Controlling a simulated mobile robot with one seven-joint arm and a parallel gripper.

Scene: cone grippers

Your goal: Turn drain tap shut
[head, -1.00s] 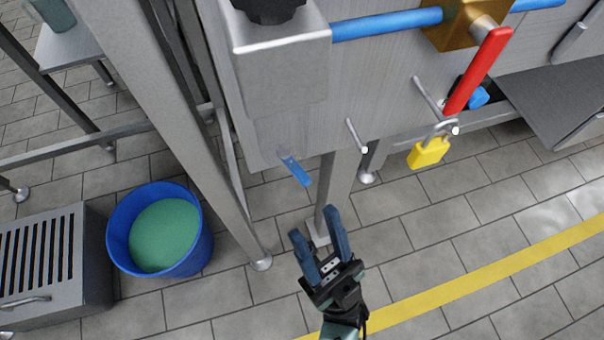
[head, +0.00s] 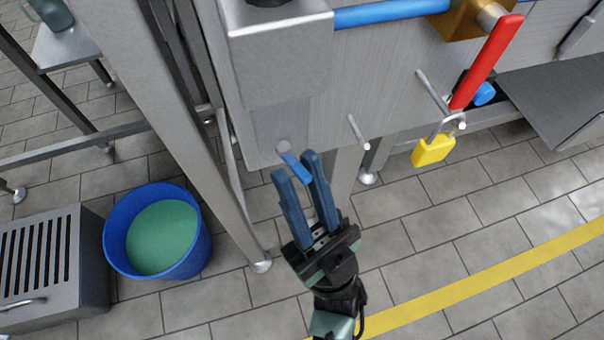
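A small blue lever (head: 292,162), which looks like the drain tap's handle, sticks out from a round grey pivot low on the steel panel, slanting down to the right. My gripper (head: 297,168) comes up from below with its two blue fingers apart. In the picture the lever shows between the two fingertips, with its lower end partly hidden by them. I cannot tell whether a finger touches it. Nothing is seen held.
A red lever (head: 486,62) on a brass valve (head: 447,22) and a yellow padlock (head: 433,151) are at upper right. A metal peg (head: 358,131) sticks out right of my fingers. A blue bucket (head: 190,262) with green content stands on the floor at left.

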